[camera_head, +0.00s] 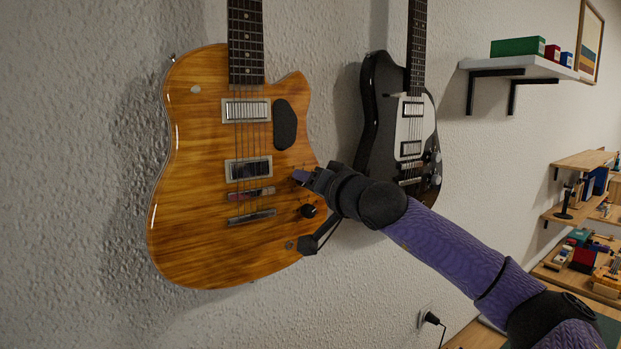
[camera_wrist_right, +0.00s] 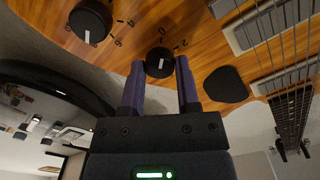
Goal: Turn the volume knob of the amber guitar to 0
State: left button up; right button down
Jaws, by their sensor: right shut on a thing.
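The amber guitar (camera_head: 195,170) hangs on the wall at the left in the head view. My right gripper (camera_head: 301,177) is at its right edge, below the dark oval plate, and covers the knob there. In the right wrist view, my right gripper (camera_wrist_right: 161,72) has its two purple fingers on either side of a black knob (camera_wrist_right: 157,53) with a short white pointer line. It is shut on this knob. Small scale figures, one of them a 2, stand beside it. A second black knob (camera_wrist_right: 91,20) lies to the left; it also shows in the head view (camera_head: 308,211). I cannot read a name for either knob.
A black guitar (camera_head: 374,105) with a white plate hangs close behind my right arm. A white shelf (camera_head: 519,67) with boxes is at the upper right. Wooden shelves (camera_head: 583,160) stand farther right. The wall left of the amber guitar is clear.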

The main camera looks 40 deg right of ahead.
jog(key=shift+f+n, duration=0.1)
jog(key=shift+n, duration=0.4)
jog(key=shift+c, duration=1.6)
grip_release()
jog(key=s+a+b, duration=0.1)
jog(key=s+b, duration=0.6)
jog(key=s, duration=0.2)
jog(key=shift+s, duration=0.4)
jog(key=shift+a, duration=0.1)
